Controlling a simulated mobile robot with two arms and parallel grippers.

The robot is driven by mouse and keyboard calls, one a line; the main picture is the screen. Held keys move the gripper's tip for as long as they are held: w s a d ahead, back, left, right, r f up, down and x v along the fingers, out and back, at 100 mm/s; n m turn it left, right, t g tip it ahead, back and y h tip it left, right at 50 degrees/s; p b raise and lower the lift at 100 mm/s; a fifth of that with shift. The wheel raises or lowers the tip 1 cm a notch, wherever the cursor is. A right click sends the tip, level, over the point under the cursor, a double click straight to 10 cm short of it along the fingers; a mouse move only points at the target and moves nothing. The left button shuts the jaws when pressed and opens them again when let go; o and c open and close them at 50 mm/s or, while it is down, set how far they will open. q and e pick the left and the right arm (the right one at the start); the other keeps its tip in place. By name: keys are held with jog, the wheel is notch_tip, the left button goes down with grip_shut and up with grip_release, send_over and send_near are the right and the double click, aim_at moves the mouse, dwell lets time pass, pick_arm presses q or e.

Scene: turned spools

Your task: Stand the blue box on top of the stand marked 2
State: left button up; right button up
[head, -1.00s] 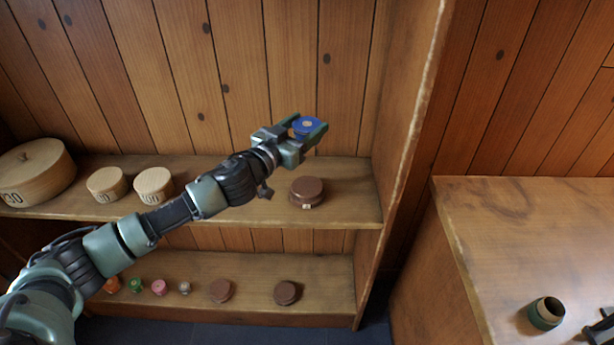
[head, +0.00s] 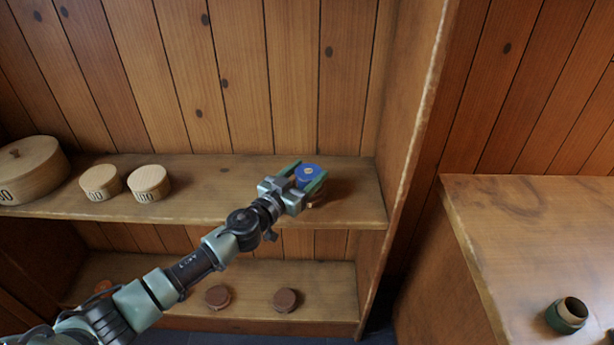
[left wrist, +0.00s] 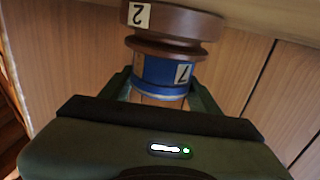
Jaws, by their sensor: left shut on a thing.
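The blue box (head: 308,170), round with a small pale disc on top, is held upright between the fingers of my left gripper (head: 306,176). In the left wrist view the blue box (left wrist: 165,72) shows a white label and a paler lower band, with a green finger on each side. The brown round stand marked 2 (left wrist: 180,22) appears inverted there, directly against the blue box's end or very close to it; I cannot tell if they touch. In the head view the stand (head: 318,201) is nearly hidden under the box and gripper, on the upper shelf.
Round wooden boxes (head: 149,180) stand left on the upper shelf (head: 225,200). The shelf's side wall (head: 398,150) rises right of my gripper. A dark green ring-shaped thing (head: 566,316) lies on the right counter (head: 520,230).

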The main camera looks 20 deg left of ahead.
pick_arm(q)
jog(key=shift+r, duration=0.1)
jog(key=o, duration=1.4)
jog(key=shift+c, duration=0.2)
jog(key=shift+r, duration=0.15)
jog(key=v, duration=0.5)
jog(key=b+v, duration=0.1)
jog(key=v, duration=0.4)
jog(key=shift+s+f, duration=0.2)
jog(key=shift+s, duration=0.1)
jog(key=shift+v, duration=0.75)
jog(key=shift+r, duration=0.1)
